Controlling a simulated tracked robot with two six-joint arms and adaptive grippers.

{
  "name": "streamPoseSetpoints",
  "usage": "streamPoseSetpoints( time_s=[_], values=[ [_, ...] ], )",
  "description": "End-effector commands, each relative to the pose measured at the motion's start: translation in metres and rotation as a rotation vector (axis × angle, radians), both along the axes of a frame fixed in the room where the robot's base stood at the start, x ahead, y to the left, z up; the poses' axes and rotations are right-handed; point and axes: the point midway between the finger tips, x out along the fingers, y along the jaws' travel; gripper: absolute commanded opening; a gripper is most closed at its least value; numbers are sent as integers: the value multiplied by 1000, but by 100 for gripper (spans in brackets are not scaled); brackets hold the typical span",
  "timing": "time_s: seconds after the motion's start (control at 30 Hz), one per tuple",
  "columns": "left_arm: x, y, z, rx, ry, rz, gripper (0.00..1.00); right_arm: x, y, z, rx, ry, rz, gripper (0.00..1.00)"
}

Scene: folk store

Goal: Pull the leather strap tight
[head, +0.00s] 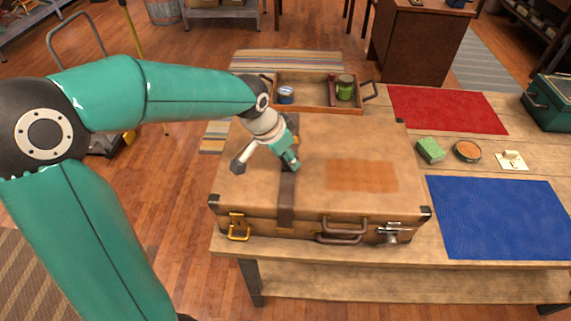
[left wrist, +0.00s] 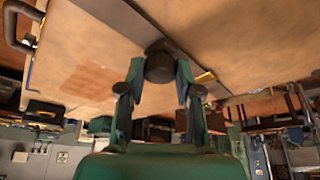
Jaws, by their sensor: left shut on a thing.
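A tan suitcase (head: 240,190) with dark corners lies flat on the wooden bench. The dark brown leather strap (head: 286,206) runs across its lid and down its front, left of the middle; it also shows as a band in the left wrist view (left wrist: 140,22). My left gripper (head: 291,163) is over the lid, at the strap. In the left wrist view my left gripper (left wrist: 159,82) has its fingers shut around a dark rounded piece (left wrist: 159,63) at the strap. The fingers hide part of it. My right gripper is not in view.
A brass buckle (head: 238,227), a handle (head: 342,231) and a silver latch (head: 394,233) are on the suitcase's front. A wooden tray (head: 308,101) with jars stands behind. Red leather (head: 447,109), blue leather (head: 502,217) and a green sponge (head: 431,150) lie right.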

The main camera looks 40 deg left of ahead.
Motion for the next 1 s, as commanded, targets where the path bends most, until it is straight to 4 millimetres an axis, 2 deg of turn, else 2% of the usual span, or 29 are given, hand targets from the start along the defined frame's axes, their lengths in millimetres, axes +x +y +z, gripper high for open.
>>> streamPoseSetpoints(
  time_s=[0.27, 0.3, 0.43, 0.47, 0.8, 1.0],
  values=[
    [6, 4, 1, 3, -10, 0, 0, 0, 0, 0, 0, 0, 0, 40],
    [6, 4, 1, 4, -10, 0, 35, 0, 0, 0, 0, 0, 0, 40],
    [6, 3, 1, 3, -10, 0, 57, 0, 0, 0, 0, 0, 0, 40],
    [6, 3, 1, 3, -9, 0, 59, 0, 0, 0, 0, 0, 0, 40],
    [4, 2, 2, 1, -5, -1, 59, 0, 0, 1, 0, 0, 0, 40],
    [-3, 4, 21, 2, -10, 1, 59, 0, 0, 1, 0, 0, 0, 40]
  ],
)
